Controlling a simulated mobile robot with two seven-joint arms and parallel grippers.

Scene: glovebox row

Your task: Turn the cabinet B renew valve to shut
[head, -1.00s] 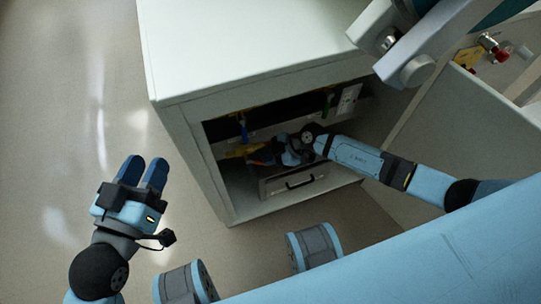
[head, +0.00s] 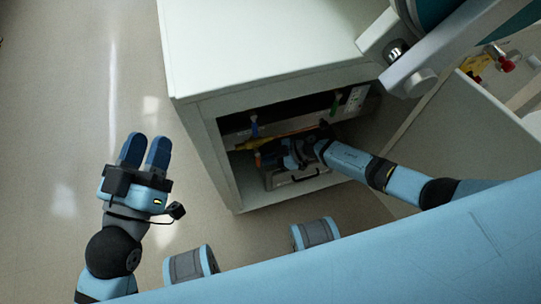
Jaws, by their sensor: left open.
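Inside the open cabinet are several small coloured handles on a yellow pipe (head: 280,138) and the back wall: a blue handle (head: 254,126), a green handle (head: 334,105) and an orange part (head: 258,158). I cannot tell which one is the renew valve; no label is readable. My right gripper (head: 282,158) is inside the cabinet, below the yellow pipe and close to the orange part. Its fingers are dark and partly hidden, so I cannot tell its opening or whether it touches anything. My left gripper (head: 146,141) is outside, left of the cabinet, open and empty above the floor.
The white cabinet (head: 260,50) has a framed opening around my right arm. A case or drawer front with a dark handle (head: 296,178) sits low inside. A white socket plate (head: 356,98) is at the right. A grey panel (head: 470,120) stands further right. The left floor is clear.

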